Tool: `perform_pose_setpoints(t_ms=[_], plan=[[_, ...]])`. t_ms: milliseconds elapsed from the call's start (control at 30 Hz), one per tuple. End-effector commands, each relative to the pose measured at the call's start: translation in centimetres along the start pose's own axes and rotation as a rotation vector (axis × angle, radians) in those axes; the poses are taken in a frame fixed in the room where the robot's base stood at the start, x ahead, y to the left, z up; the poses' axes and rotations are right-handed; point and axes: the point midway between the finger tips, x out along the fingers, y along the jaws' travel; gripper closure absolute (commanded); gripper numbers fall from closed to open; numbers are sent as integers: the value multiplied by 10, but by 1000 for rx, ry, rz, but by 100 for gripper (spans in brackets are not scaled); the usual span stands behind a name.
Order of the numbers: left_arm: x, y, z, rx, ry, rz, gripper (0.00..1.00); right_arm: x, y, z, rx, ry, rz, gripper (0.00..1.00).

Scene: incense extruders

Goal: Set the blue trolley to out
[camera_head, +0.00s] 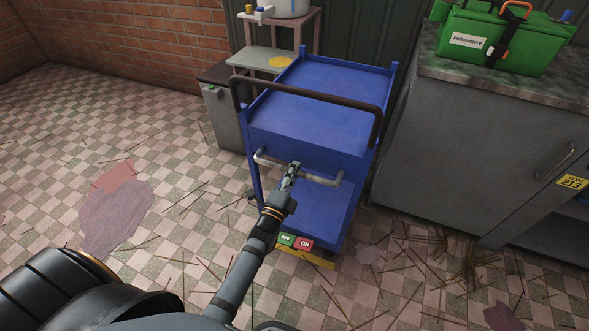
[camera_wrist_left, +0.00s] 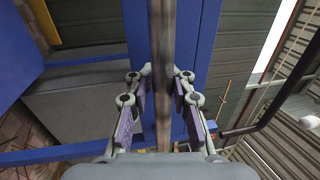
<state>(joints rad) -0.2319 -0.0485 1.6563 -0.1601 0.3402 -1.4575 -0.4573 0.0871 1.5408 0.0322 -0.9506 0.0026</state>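The blue trolley (camera_head: 318,82) stands between a small table and a grey cabinet. It has a dark push rail (camera_head: 310,93) over its top and a pale handle bar (camera_head: 324,180) across its near side. My left gripper (camera_head: 291,172) is at this handle bar, which partly hides behind it. In the left wrist view, the bar (camera_wrist_left: 162,45) runs between the two fingers, with small gaps showing on both sides, so the gripper looks open around it. A green OFF pedal (camera_head: 286,239) and a red ON pedal (camera_head: 305,243) sit at the trolley's foot. My right gripper is out of view.
The grey cabinet (camera_head: 468,150) stands close on the trolley's right, with a green box (camera_head: 500,40) on top. The small table (camera_head: 262,58) and a grey bin (camera_head: 223,115) stand at its left and behind. The tiled floor (camera_head: 150,230) at left is open, with scattered sticks.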

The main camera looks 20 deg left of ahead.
Motion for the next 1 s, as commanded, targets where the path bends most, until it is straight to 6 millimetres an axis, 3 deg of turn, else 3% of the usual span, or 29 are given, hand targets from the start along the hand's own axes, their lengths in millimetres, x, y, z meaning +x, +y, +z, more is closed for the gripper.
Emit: perform_pose_setpoints(t_ms=[33, 133, 467, 567, 800, 1000], plan=[[-1, 1, 0, 0, 0, 3, 73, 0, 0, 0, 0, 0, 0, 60], [0, 0, 0, 0, 0, 0, 59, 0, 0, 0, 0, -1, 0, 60], [-2, -1, 0, 0, 0, -2, 59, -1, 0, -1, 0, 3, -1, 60], [-16, 0, 0, 0, 0, -1, 59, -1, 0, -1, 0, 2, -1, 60], [-74, 0, 0, -1, 0, 2, 59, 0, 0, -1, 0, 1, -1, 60], [-110, 0, 0, 0, 0, 0, 59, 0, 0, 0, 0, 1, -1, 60]])
